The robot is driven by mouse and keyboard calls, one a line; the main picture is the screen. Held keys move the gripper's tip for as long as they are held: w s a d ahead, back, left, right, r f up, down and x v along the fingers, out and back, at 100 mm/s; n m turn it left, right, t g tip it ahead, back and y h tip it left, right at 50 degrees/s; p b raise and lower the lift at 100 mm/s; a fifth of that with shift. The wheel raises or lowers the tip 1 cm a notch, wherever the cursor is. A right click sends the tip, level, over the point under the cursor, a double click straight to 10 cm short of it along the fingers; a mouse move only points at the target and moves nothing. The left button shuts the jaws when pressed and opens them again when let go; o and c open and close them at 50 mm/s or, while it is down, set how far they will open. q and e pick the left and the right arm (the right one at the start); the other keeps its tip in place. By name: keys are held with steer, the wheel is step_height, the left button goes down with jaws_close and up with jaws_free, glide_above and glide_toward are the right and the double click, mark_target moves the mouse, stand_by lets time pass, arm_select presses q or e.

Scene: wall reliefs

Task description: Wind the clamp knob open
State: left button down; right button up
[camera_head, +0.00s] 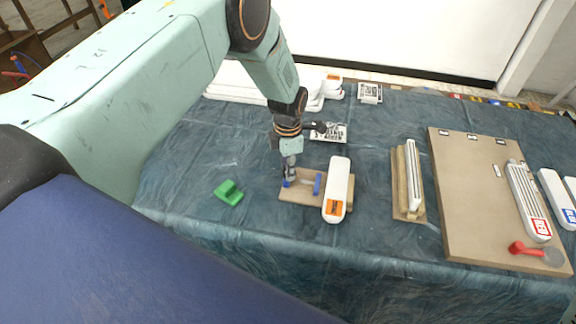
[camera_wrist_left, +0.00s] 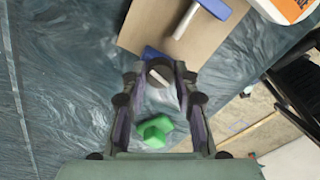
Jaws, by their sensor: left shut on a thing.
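My left gripper (camera_head: 289,181) points down at the left end of a small tan board (camera_head: 300,196) on the blue cloth. In the left wrist view its fingers (camera_wrist_left: 158,72) are shut around a small grey knob with a pale bar (camera_wrist_left: 158,75). A blue clamp part (camera_wrist_left: 152,53) shows just beyond the fingertips. A second blue block (camera_head: 317,184) stands farther right on the board, with a pale rod (camera_wrist_left: 187,20) reaching from it toward the gripper. The fingers mostly hide the knob in the head view. My right gripper is out of view.
A white piece with an orange label (camera_head: 339,185) lies across the board's right end. A green block (camera_head: 229,192) lies on the cloth to the left. A large tan panel (camera_head: 470,190) and a red-handled tool (camera_head: 530,250) lie at right. Printed cards (camera_head: 328,133) lie behind.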

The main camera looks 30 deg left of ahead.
arm_select(q)
steer(key=shift+n, duration=0.5)
steer(key=c, duration=1)
jaws_free()
steer(key=shift+m, duration=0.3)
